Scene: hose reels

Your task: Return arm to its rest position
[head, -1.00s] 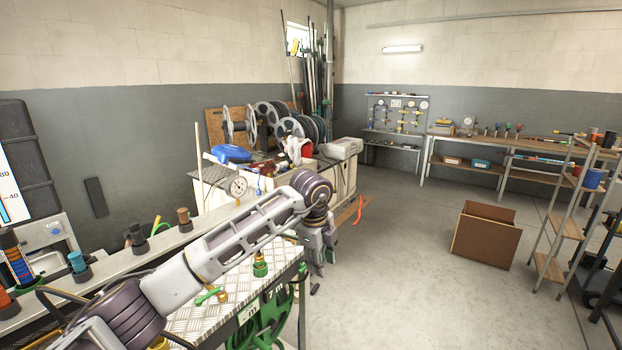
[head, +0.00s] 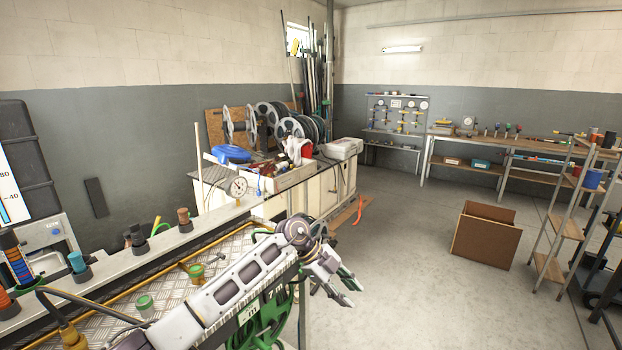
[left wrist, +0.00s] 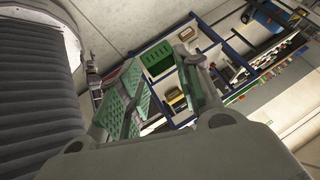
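My left arm (head: 235,290) comes in from the bottom left of the head view and reaches over the metal-plated bench top. My left gripper (head: 350,294) hangs past the bench's right end, above the floor. Its fingers are apart and hold nothing. In the left wrist view the green-padded fingers of the gripper (left wrist: 162,62) also stand apart with nothing between them. A green hose reel (head: 262,318) sits below the bench end, partly hidden behind my arm. My right arm and gripper are not in view.
The bench top (head: 110,304) carries brass and green fittings close to my arm. A white cabinet (head: 335,188) with hose reels on top stands behind. A brown open box (head: 485,240) is on the floor at right. The floor (head: 420,300) between is clear.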

